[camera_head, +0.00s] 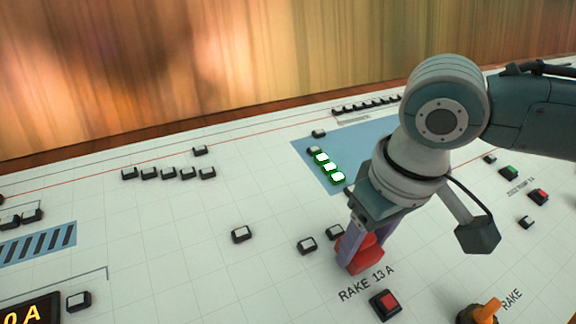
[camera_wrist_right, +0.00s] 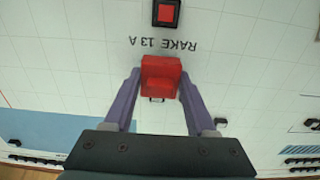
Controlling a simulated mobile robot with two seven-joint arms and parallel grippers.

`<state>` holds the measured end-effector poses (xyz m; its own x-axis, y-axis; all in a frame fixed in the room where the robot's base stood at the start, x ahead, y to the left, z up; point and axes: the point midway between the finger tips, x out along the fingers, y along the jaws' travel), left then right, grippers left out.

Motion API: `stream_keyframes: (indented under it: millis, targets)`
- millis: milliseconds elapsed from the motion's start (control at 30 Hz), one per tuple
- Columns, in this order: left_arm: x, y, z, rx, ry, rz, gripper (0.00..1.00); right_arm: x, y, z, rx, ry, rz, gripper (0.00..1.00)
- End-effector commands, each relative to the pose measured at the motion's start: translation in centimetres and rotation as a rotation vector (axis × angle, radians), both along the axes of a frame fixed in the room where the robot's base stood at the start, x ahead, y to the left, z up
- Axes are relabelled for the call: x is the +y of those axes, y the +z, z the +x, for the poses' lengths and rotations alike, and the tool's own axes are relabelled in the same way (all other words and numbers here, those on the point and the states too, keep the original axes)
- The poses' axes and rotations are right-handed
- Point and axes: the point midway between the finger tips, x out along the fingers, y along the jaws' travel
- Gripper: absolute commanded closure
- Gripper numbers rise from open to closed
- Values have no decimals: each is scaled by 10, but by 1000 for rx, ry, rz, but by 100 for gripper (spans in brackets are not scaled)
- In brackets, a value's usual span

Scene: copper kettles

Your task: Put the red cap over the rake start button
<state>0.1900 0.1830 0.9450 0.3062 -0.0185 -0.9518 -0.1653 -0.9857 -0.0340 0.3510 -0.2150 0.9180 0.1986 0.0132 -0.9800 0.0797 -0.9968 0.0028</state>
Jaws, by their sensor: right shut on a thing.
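The red cap (camera_head: 366,257) is between the fingers of my right gripper (camera_head: 358,252), above the panel beside the RAKE 13 A lettering. In the right wrist view the fingers of my right gripper (camera_wrist_right: 160,80) are on both sides of the red cap (camera_wrist_right: 160,68). A red square button in a black housing (camera_head: 385,304) lies just beyond the lettering, uncovered and apart from the cap. The button also shows in the right wrist view (camera_wrist_right: 166,13). No label reads "start". My left gripper is not in view.
An orange knob (camera_head: 487,309) stands right of the red button, by a RAKE label. Small white buttons (camera_head: 307,245) are near the cap. A blue patch with lit green-edged buttons (camera_head: 329,167) lies behind. Green and red buttons (camera_head: 538,196) are at the right.

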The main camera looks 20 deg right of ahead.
Motion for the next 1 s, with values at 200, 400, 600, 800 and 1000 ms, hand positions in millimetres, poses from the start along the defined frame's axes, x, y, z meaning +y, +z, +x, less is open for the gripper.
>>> stream_keyframes:
  millis: [200, 400, 600, 800, 1000]
  targets:
    - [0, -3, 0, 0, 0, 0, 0, 0, -4, 1, 0, 0, 0, 96]
    - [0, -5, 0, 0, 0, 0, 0, 0, -7, 1, 0, 0, 1, 96]
    - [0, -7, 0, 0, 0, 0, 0, 1, -10, 2, -1, 0, 1, 96]
    - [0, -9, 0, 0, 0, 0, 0, 1, -13, 3, -1, 0, 1, 96]
    - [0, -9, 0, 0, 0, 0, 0, 1, -14, 3, -1, 0, 1, 38]
